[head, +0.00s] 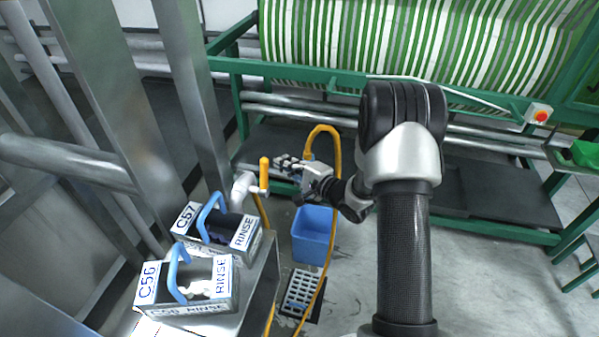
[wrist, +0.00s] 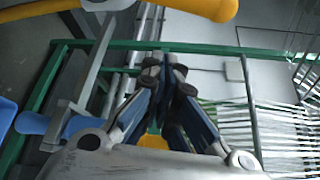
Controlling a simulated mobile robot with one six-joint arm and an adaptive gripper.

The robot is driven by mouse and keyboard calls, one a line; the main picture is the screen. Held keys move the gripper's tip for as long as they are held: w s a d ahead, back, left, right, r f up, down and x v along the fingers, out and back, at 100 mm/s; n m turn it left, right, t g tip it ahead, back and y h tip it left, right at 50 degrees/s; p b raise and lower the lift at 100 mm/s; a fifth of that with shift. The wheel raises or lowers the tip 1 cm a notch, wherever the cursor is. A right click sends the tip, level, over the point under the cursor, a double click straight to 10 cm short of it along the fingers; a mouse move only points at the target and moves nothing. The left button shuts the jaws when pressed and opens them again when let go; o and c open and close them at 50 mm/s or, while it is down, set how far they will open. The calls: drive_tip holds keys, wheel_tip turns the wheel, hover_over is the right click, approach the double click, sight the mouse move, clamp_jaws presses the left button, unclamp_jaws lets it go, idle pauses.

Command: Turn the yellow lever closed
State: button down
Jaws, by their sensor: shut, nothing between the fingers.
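The yellow lever (head: 264,174) stands upright on the grey valve pipe (head: 243,186), left of centre in the head view. My gripper (head: 281,161) is just to the right of the lever's upper end, fingers pointing left, and touches nothing that I can make out. In the wrist view the fingers (wrist: 166,62) come together with nothing held between them. A yellow rounded bar (wrist: 190,9) crosses the top of the wrist view, away from the fingertips; it looks like the lever.
Two rinse boxes with blue handles, C57 (head: 188,217) and C56 (head: 150,283), sit on a metal stand left of the valve. A yellow hose (head: 335,150) loops behind my gripper. A blue bin (head: 312,236) and a floor grate (head: 300,291) are below. A green frame (head: 470,226) stands behind.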

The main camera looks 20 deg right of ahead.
sight(264, 175)
drive_tip(key=s+a, duration=0.1)
drive_tip(key=s+a+r, duration=0.1)
drive_tip(key=shift+s+a, duration=0.35)
drive_tip(key=shift+s, duration=0.05)
